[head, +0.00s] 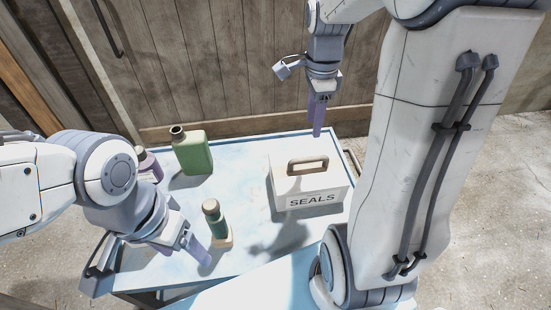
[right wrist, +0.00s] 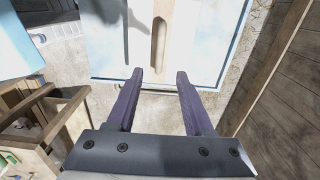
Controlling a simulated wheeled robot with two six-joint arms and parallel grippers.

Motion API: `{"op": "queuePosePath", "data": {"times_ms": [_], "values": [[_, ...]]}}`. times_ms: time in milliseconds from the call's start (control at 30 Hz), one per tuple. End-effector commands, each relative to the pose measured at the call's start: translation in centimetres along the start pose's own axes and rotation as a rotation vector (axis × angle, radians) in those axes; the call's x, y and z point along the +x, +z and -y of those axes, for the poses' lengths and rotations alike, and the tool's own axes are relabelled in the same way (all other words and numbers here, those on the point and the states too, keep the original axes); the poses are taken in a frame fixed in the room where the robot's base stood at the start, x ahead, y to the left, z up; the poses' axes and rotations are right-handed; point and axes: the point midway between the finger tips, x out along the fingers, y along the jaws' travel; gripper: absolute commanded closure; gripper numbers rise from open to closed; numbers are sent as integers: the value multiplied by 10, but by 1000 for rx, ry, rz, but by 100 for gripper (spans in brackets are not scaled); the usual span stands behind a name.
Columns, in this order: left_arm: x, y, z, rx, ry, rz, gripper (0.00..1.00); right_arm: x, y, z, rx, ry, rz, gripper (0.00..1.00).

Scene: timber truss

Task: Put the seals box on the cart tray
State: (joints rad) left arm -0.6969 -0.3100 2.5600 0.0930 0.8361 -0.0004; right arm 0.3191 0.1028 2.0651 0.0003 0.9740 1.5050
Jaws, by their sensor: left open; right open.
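The white seals box (head: 310,197), marked "SEALS" and topped by a tan handle (head: 308,164), stands upright on a pale blue, rimmed cart-like surface (head: 255,155). My right gripper (head: 318,130) is open and empty, above and behind the box, apart from it in the head view. In the right wrist view, its two purple fingers (right wrist: 159,74) are spread, with the tan handle (right wrist: 159,40) beyond the gap between their tips. My left gripper (head: 202,254) is open at the surface's front left, close to a small green bottle and away from the box.
A green jug (head: 191,152) stands at the back left, with a purple bottle (head: 148,166) beside it, partly behind my left arm. The small green bottle (head: 214,221) stands front left. A wooden wall (head: 220,60) rises behind. The surface between jug and box is clear.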

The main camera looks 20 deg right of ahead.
Motion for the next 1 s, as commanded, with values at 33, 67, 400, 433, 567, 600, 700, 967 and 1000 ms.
{"op": "queuePosePath", "data": {"times_ms": [33, 67, 400, 433, 567, 600, 700, 967, 1000], "values": [[0, 0, 0, 0, 0, 0, 25, 0, 2, 0, -11, 0, 0, 48], [0, 0, 0, 0, 0, 0, 25, 0, 4, -1, -27, -1, 1, 48], [0, 0, 0, 0, 0, 0, 25, 0, 114, -64, -886, -25, 24, 48], [0, 0, 0, 0, 0, 0, 25, 1, 124, -74, -989, -29, 27, 48], [0, 0, 0, 0, 0, 0, 25, 5, 159, -119, -1433, -45, 38, 48], [0, 0, 0, 0, 0, 0, 25, 6, 167, -134, -1568, -51, 42, 48], [0, 0, 0, 0, 0, 0, 25, 10, 182, -168, -1886, -66, 50, 48], [0, 0, 0, 0, 0, 0, 25, 18, 191, -223, -2397, -94, 63, 48], [0, 0, 0, 0, 0, 0, 25, 19, 190, -225, -2427, -96, 64, 48]]}}
